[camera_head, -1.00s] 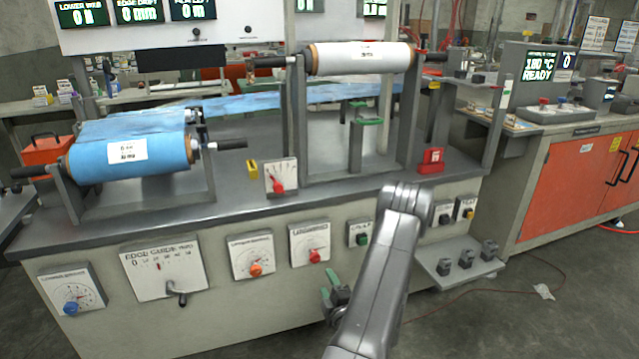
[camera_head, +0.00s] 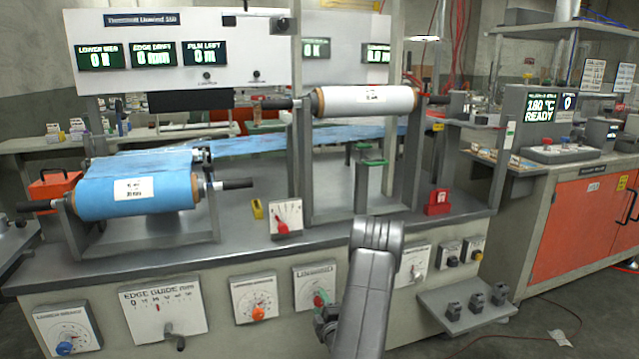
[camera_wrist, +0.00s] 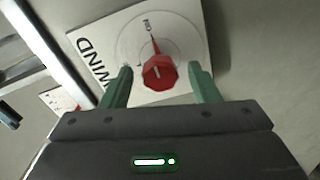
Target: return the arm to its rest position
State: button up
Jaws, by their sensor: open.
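My gripper (camera_head: 321,312) shows in the head view at the front of the machine, by the dial plate (camera_head: 303,284) with a red knob (camera_head: 319,299). My grey arm rises in front of the console and hides part of it. In the wrist view my gripper (camera_wrist: 160,72) is open. Its two green fingers stand on either side of the red knob (camera_wrist: 159,72), with a gap showing on both sides. The knob sits on a white plate (camera_wrist: 105,50) lettered "WIND". Nothing is held.
Other front controls are a dial with an orange knob (camera_head: 257,313), an edge guide plate (camera_head: 163,309) and a dial with a blue knob (camera_head: 64,348). A small shelf (camera_head: 467,313) juts out at right. A blue film roll (camera_head: 150,194) and a white roll (camera_head: 365,99) are above.

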jog(key=p+v, duration=0.2)
jog(key=v, duration=1.2)
jog(key=b+x, duration=0.2)
jog(key=x, duration=1.1)
jog(key=shift+w+a, duration=0.1)
jog(key=shift+w, duration=0.2)
jog(key=shift+w+a, duration=0.1)
jog(key=shift+w, duration=0.2)
jog(key=n+b, duration=0.1)
jog(key=n, duration=0.3)
jog(key=shift+s, duration=0.1)
jog(key=n+b, duration=0.1)
jog(key=n, duration=0.4)
jog(key=n+b, duration=0.1)
jog(key=n, duration=0.3)
jog(key=shift+n, duration=2.5)
